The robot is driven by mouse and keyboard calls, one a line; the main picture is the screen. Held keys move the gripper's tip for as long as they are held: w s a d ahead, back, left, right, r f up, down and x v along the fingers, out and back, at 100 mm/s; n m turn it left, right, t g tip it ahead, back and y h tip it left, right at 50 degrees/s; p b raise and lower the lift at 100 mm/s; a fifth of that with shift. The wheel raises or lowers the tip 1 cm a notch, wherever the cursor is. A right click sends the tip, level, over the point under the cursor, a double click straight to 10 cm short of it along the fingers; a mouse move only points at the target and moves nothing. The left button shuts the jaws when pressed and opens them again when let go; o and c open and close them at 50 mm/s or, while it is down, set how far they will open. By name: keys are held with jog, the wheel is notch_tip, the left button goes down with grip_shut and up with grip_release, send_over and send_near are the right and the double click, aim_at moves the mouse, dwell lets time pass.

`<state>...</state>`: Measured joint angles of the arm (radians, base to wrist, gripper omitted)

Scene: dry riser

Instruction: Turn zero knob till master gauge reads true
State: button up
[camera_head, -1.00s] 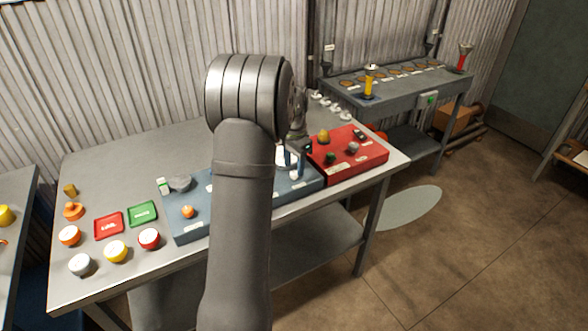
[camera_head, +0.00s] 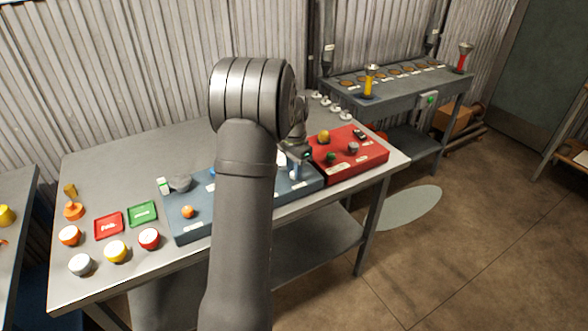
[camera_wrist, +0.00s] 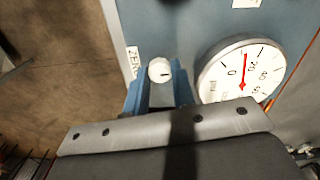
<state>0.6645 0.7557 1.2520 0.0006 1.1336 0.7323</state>
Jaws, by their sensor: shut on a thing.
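The white zero knob (camera_wrist: 159,70) has a short dark mark on its face and sits beside a label reading ZERO (camera_wrist: 133,63) on the blue panel. My gripper (camera_wrist: 160,88) has its two blue fingers on either side of the knob and is shut on it. The master gauge (camera_wrist: 240,70) is a round white dial right of the knob in the wrist view. Its red needle points up, between the 0 and 20 marks. Its lower edge is hidden by my gripper. In the head view my gripper (camera_head: 297,170) is low over the blue panel (camera_head: 205,222), and my arm hides much of that panel.
A red panel (camera_head: 372,162) with several knobs adjoins on the right. Red (camera_head: 108,226) and green (camera_head: 142,214) trays and several round coloured buttons lie on the left of the bench (camera_head: 110,165). A second bench (camera_head: 400,100) stands behind right.

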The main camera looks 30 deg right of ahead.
jog(key=n, duration=0.3)
jog(key=shift+n, duration=2.3)
jog(key=o, duration=1)
jog(key=shift+r, duration=0.1)
notch_tip(320, 180, up, 17)
jog(key=shift+r, duration=0.15)
